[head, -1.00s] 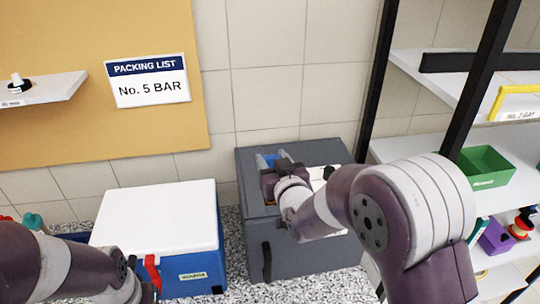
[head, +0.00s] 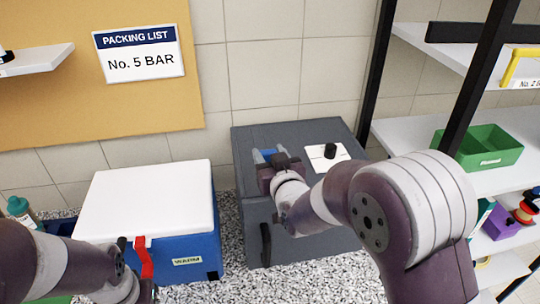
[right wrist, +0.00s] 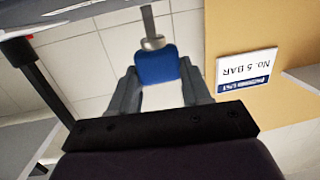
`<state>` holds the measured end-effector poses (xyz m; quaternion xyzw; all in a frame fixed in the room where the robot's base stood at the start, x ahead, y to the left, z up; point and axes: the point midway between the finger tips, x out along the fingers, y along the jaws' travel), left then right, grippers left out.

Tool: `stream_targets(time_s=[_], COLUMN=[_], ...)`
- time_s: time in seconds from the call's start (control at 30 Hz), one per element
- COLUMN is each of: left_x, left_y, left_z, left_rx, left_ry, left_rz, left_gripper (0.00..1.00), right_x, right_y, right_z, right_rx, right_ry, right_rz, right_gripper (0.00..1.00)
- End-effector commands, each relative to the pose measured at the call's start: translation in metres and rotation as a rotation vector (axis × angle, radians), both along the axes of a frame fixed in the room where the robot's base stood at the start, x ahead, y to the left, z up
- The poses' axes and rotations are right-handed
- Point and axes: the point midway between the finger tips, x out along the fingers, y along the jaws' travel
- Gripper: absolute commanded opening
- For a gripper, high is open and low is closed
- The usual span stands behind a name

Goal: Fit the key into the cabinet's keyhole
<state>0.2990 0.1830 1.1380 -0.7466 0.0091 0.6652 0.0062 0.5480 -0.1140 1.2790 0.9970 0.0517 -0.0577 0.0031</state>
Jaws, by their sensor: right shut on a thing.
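The key has a blue head (right wrist: 155,66) and a thin grey shaft with a collar. My right gripper (right wrist: 156,82) is shut on the blue head, with the shaft pointing away from the fingers. In the head view the key's blue part (head: 267,155) shows between the fingers, over the left part of the grey cabinet's (head: 240,205) top. I cannot tell the height of the key above it. A white plate (head: 318,163) with a black knob (head: 330,150) is on the cabinet top, right of my gripper. I cannot make out a keyhole.
A blue cooler box (head: 190,250) with a white lid (head: 150,200) stands left of the cabinet. A shelf rack with a green bin (head: 480,150) and a dark post (head: 478,85) is at the right. A tiled wall (head: 270,75) is behind.

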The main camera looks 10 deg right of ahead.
Motion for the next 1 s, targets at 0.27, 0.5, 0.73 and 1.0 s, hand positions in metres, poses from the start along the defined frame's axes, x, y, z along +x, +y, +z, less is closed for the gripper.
stream_targets(time_s=[0.27,0.5,0.73,1.0], left_x=[0.0000,0.0000,0.0000,0.0000], left_y=[0.0000,0.0000,0.0000,0.0000], left_z=[0.0009,-0.0040,-0.0039,-0.0043], left_rx=[0.000,0.000,0.000,0.000], left_ry=[0.000,0.000,0.000,0.000], left_rz=[0.000,0.000,0.000,0.000], left_gripper=[0.43,0.43,0.43,0.43], right_x=[0.0000,0.0012,0.0018,0.0018], right_y=[0.0000,0.0004,0.0005,0.0004], right_z=[0.0010,-0.0005,0.0010,0.0007], right_rx=[0.000,0.000,-0.001,-0.001], right_ry=[-0.001,0.001,0.001,0.001], right_rz=[0.000,-0.003,-0.004,-0.004], right_gripper=[0.18,0.18,0.18,0.18])
